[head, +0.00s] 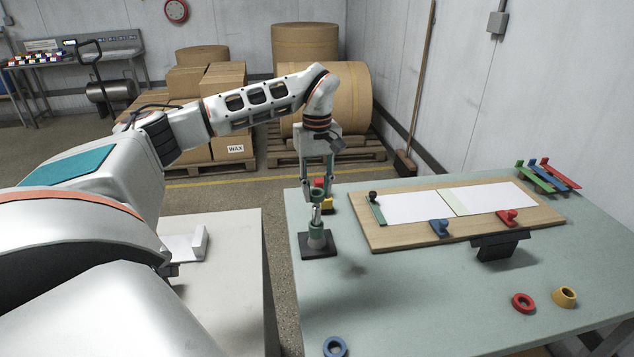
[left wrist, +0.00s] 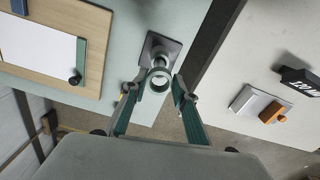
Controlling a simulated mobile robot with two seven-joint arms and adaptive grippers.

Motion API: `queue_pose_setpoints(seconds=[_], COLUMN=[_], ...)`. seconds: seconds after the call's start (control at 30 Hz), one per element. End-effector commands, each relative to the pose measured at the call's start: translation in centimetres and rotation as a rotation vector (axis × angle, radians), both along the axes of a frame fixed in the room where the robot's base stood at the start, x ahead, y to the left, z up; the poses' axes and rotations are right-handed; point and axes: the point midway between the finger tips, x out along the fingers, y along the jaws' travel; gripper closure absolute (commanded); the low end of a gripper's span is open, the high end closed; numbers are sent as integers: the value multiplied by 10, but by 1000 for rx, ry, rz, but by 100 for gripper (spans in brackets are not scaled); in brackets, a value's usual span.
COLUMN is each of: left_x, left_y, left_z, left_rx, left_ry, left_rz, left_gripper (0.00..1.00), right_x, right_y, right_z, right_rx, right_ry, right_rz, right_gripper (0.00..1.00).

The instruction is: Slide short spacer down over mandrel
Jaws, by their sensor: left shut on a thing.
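The mandrel (head: 316,214) is a thin metallic upright post on a dark square base (head: 319,252), near the left edge of the green table. A grey-green collar (head: 317,238) sits low on it. My left gripper (head: 317,192) points down above the mandrel, shut on a short grey-green spacer (head: 317,197). In the left wrist view the spacer (left wrist: 160,80) shows as a ring between the fingertips (left wrist: 155,88), with the mandrel's base (left wrist: 155,45) beyond. The spacer is at the mandrel's top; I cannot tell whether the tip is inside it. My right gripper is not in view.
A wooden board (head: 380,242) with white sheets and clamps lies to the right, with a black stand (head: 500,246) in front. Blue (head: 335,347), red (head: 523,303) and yellow (head: 564,297) rings lie toward the front.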

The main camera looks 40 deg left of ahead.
Motion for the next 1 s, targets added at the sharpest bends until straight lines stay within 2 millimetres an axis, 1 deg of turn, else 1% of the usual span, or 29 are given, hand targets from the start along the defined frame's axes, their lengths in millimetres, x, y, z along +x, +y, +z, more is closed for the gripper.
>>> queue_pose_setpoints(seconds=[0.1,0.27,0.77,1.0], left_x=[0,0,0,0], left_y=[0,0,0,0], left_z=[-5,-7,-7,-6], left_rx=[-1,-1,-1,-1], left_ry=[1,0,0,-1], left_rz=[0,0,0,0], left_gripper=[92,92,92,92], right_x=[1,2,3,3], right_y=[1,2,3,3], right_z=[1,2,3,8], right_rx=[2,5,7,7], right_ry=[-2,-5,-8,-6], right_rz=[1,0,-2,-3], right_gripper=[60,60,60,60])
